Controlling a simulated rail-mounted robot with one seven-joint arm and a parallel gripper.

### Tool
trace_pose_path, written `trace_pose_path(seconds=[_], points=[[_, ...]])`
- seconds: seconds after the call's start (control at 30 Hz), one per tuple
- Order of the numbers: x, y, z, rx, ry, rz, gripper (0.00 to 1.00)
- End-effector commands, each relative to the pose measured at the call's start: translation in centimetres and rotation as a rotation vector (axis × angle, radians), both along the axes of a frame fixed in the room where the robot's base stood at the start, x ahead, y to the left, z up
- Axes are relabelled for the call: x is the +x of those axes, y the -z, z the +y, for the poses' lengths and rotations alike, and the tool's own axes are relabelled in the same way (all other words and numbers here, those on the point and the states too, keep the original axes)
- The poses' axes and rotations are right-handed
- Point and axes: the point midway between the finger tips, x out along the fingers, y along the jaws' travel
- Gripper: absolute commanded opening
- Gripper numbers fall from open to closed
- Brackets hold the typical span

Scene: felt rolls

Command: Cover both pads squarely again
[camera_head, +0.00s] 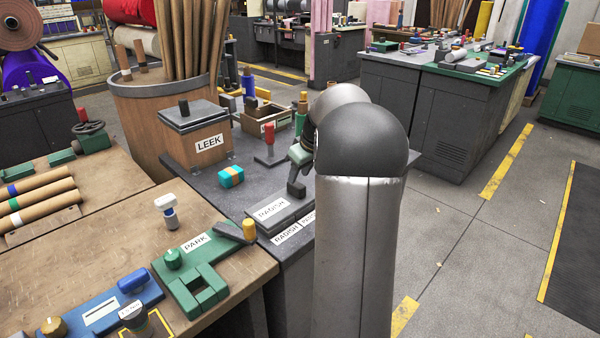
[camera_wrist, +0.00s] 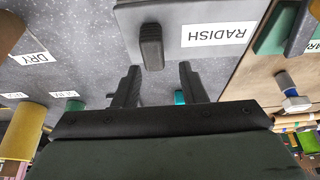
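A grey lid or plate labelled RADISH (camera_head: 278,210) lies on the dark bench, with an upright dark handle (camera_head: 296,188) at its far end. In the wrist view the grey lid (camera_wrist: 185,14) and black handle (camera_wrist: 151,42) are just ahead of my gripper (camera_wrist: 159,68). Its fingers are open and apart, with the handle between and beyond their tips, not gripped. In the head view my gripper (camera_head: 301,153) is partly hidden by my arm. A grey lid with a black knob (camera_head: 195,116) sits on the brown LEEK box (camera_head: 203,148). No bare pad is clearly visible.
A teal block with an orange band (camera_head: 231,176) lies left of the RADISH lid. The green PARK stand (camera_head: 190,272) is on the wooden bench in front. A red-topped post (camera_head: 268,142) and an open wooden tray (camera_head: 259,117) stand behind.

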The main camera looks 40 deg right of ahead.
Motion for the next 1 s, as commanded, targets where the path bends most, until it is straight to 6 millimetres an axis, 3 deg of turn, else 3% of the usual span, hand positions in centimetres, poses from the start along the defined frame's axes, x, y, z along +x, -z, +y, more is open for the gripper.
trace_pose_path(seconds=[0.33, 0.43, 0.87, 1.0], points=[[-0.1, -0.1, 0.0, 0.0, 0.0, 0.0, 0.38], [-0.1, -0.1, 0.0, 0.0, 0.0, 0.0, 0.63], [-0.1, -0.2, 0.0, 0.0, 0.0, 0.001, 0.63], [-0.5, -1.2, -0.1, -0.001, 0.0, -0.001, 0.63]])
